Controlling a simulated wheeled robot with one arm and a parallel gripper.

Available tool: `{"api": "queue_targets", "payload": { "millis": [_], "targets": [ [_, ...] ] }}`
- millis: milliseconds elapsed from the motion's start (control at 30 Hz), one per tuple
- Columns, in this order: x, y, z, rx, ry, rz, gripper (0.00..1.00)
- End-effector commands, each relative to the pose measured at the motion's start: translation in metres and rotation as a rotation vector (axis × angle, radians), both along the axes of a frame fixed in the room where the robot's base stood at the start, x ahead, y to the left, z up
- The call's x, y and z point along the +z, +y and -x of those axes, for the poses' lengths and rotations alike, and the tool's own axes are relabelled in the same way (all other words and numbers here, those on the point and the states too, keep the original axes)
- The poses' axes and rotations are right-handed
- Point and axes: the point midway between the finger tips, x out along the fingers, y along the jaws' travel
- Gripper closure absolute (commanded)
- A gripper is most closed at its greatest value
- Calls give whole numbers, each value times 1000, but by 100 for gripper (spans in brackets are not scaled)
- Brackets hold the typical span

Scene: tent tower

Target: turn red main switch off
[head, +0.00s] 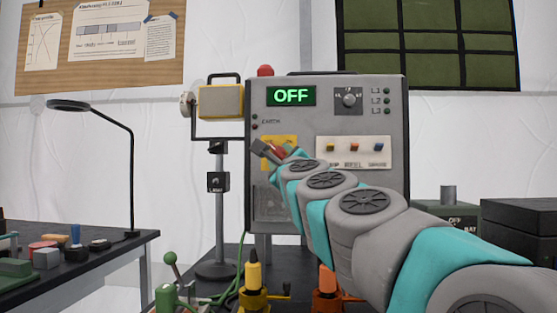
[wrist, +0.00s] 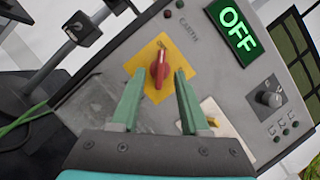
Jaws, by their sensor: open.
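The red main switch (wrist: 160,72) is a red rotary handle on a yellow plate (wrist: 183,55) on the front of a grey control panel (head: 330,118). In the wrist view my gripper (wrist: 162,82) is open, with its two green fingers on either side of the red handle. I cannot tell whether the fingers touch it. In the head view my arm partly covers the yellow plate (head: 284,142) and most of the switch. A green-lit display (head: 291,96) on the panel reads OFF; it also shows in the wrist view (wrist: 232,28).
A lamp on a stand (head: 218,100) is left of the panel. Hand tools (head: 254,285) stand in front below. A side table (head: 75,262) is at left.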

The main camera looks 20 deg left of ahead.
Motion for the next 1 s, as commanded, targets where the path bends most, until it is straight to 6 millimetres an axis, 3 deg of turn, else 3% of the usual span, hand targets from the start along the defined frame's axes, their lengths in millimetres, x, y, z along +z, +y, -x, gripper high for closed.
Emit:
{"api": "queue_targets", "payload": {
  "millis": [333, 1000],
  "targets": [
    [-11, -20, 33, -1, -1, -1, 55],
    [-11, -21, 35, -2, -2, 0, 55]
  ]
}}
